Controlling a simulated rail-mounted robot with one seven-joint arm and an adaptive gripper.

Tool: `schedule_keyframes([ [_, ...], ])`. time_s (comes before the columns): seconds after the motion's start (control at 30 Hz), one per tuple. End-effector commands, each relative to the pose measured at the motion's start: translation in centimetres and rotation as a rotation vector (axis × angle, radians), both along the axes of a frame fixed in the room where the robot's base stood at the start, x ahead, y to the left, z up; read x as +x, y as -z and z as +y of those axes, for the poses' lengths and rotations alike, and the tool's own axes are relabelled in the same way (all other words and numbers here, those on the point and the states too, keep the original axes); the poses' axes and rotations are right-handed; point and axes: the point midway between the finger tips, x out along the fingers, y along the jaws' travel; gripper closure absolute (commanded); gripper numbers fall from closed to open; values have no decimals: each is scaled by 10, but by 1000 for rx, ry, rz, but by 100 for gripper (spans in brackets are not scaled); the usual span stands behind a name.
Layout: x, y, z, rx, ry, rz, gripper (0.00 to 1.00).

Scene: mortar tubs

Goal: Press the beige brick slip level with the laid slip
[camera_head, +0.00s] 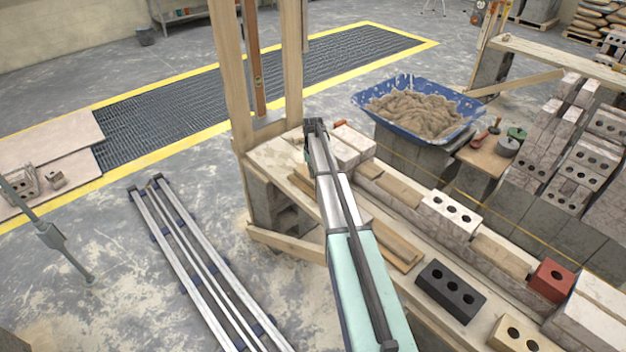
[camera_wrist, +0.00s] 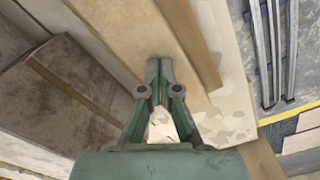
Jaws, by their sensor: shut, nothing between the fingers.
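In the wrist view my gripper (camera_wrist: 160,64) is shut, its green fingertips together above a tan wooden board (camera_wrist: 125,35). A small off-white, rough piece (camera_wrist: 162,127) shows in the gap between the finger links; I cannot tell what it is. In the head view my arm reaches to the left end of the brick wall, and its wrist covers the fingers. Two beige flat pieces lie along the wall, one (camera_head: 396,186) left of a pale holed brick (camera_head: 450,212) and one (camera_head: 502,254) right of it. I cannot tell which is the beige slip or the laid slip.
A wooden post frame (camera_head: 293,60) stands close beside my wrist. A black holed brick (camera_head: 451,290) and a red brick (camera_head: 551,279) lie at the right. A blue mortar tub (camera_head: 465,105) stands behind the wall. A yellow string (camera_head: 415,172) runs along it.

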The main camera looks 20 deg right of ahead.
Motion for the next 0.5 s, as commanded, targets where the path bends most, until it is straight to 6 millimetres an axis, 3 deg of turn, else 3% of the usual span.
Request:
schedule_keyframes([
  [0.5, 0, 4, 0, 0, 0, 1, 100],
])
